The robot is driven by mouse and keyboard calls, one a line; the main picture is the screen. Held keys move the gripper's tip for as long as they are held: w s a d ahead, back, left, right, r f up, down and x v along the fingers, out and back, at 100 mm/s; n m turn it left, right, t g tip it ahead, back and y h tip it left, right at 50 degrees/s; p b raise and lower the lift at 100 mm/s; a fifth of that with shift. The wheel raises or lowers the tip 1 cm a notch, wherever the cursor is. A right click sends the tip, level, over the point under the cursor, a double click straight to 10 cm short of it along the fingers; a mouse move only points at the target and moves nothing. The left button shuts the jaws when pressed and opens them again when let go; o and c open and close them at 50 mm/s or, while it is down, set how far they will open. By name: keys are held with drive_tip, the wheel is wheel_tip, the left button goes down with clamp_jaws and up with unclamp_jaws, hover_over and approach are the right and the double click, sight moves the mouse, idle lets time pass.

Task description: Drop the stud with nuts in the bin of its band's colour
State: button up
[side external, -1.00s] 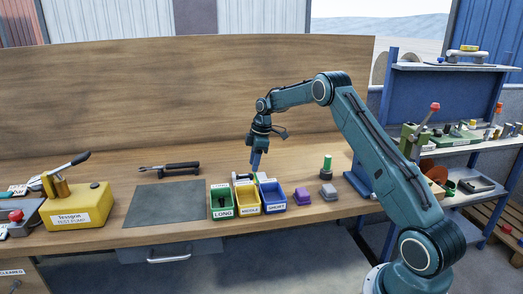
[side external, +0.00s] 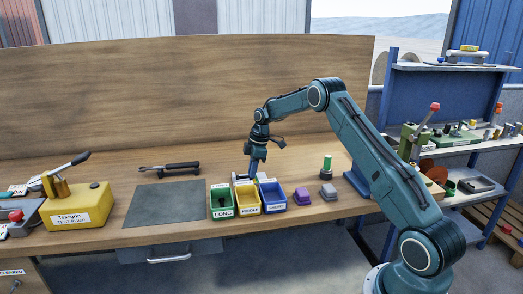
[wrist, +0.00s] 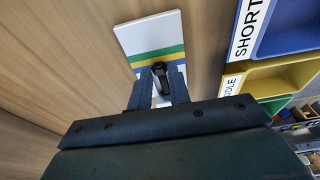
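A dark stud (wrist: 160,77) is at the striped card between the two fingers of my gripper (wrist: 162,82) in the wrist view. Its far end is dark and the part nearer me looks grey; its nuts are not clear. The fingers lie on both sides of it, and contact cannot be judged. The white card (wrist: 146,34) has green, yellow and blue bands. In the side view my gripper (side external: 254,176) is low behind the bins. The green LONG bin (side external: 222,214), yellow MIDDLE bin (side external: 248,210) and blue SHORT bin (side external: 275,207) stand in a row.
A purple block (side external: 302,196) and a grey block (side external: 328,192) sit right of the bins, with a green-topped post (side external: 327,163) behind. A grey mat (side external: 165,204), a dark tool (side external: 170,168) and a yellow test pump (side external: 80,207) are left. The bench behind is clear.

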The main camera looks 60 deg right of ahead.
drive_tip(key=shift+s+d+f, duration=0.15)
drive_tip(key=shift+s+d, duration=0.85)
drive_tip(key=shift+s, duration=0.05)
idle(0.9)
drive_tip(key=o, duration=0.5)
drive_tip(key=shift+o, duration=0.2)
drive_tip(key=shift+w+r, duration=0.1)
drive_tip(key=shift+r, duration=0.15)
wheel_tip(320, 180, up, 7)
idle(0.6)
